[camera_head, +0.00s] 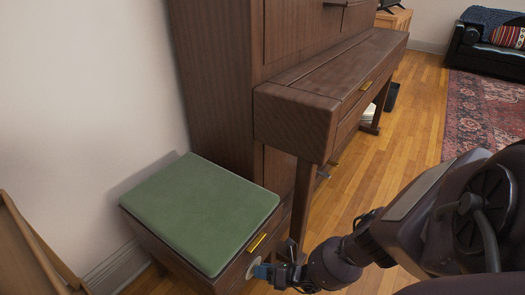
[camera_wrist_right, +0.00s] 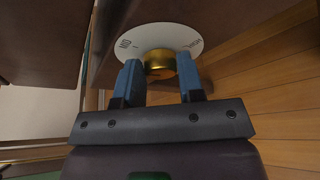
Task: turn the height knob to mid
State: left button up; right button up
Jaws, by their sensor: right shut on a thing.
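The dial (camera_head: 251,267) also shows as a pale edge on the side of the piano stool (camera_head: 201,212), which has a green cushion. My right gripper (camera_wrist_right: 158,72) has its two blue fingers on either side of the knob, shut on it. In the head view, the right gripper (camera_head: 262,271) reaches the stool's side from the lower right and hides the knob. My left gripper is not in view.
A brass handle (camera_head: 257,243) sits on the stool just above the dial. A dark wooden piano (camera_head: 295,110) stands behind, its front leg (camera_head: 301,200) close to the stool. A wooden piece (camera_head: 35,250) stands at lower left. Wood floor (camera_head: 405,120) lies open to the right.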

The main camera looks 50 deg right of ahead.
jog(key=shift+f+m+t+y, duration=0.15)
jog(key=shift+m+y, duration=0.15)
jog(key=shift+m, duration=0.3)
jog(key=shift+m+t+y, duration=0.15)
jog(key=shift+m+y, duration=0.15)
jog(key=shift+m, duration=0.3)
jog(key=o, duration=0.9)
jog(key=shift+d, duration=0.1)
